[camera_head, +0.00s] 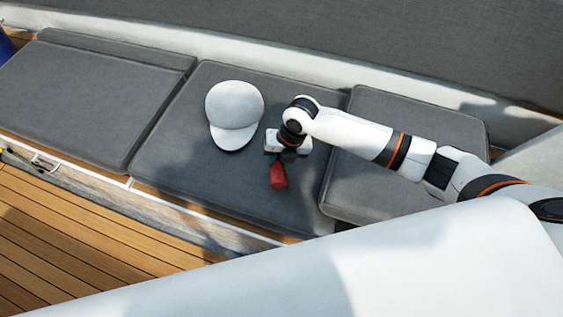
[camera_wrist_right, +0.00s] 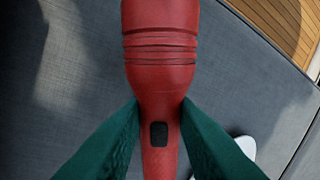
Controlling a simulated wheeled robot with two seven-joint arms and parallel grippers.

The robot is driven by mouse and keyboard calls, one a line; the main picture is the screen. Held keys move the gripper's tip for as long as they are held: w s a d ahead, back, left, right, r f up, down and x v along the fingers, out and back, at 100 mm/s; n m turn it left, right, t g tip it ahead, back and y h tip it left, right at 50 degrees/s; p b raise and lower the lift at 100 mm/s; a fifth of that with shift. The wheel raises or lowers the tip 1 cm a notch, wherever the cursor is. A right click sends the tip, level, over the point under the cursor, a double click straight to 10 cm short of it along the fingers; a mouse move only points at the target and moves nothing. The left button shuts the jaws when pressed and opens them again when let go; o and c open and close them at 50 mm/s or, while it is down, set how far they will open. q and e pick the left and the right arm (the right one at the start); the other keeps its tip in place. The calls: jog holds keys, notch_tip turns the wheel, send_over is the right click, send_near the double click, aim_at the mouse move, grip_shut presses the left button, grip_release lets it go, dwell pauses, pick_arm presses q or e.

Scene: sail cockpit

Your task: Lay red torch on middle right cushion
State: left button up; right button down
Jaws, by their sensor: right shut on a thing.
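The red torch (camera_head: 278,176) is over the front part of the middle grey cushion (camera_head: 180,160) in the head view. My right gripper (camera_head: 279,158) is shut on it, and the arm hides part of the torch there. In the right wrist view the torch (camera_wrist_right: 160,60) lies between the green fingers of my right gripper (camera_wrist_right: 160,118), its wide head toward the top of the picture. A dark switch shows on its body. I cannot tell whether the torch touches the cushion. My left gripper is not in view.
A white cap (camera_head: 234,112) lies on the same cushion, left of my right gripper. Another grey cushion (camera_head: 385,190) is to the right, and one (camera_head: 85,95) to the left. A wooden deck (camera_head: 70,240) runs along the front. The middle cushion's left front is clear.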

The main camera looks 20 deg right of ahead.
aim_at(279, 166)
jog(key=shift+f, duration=1.5)
jog(key=shift+f, duration=0.1)
jog(key=c, duration=1.2)
grip_release()
jog(key=shift+o, duration=0.2)
jog(key=shift+r, duration=0.3)
jog(key=v, duration=1.1)
jog(key=shift+r, duration=0.3)
jog(key=shift+s+d, duration=0.1)
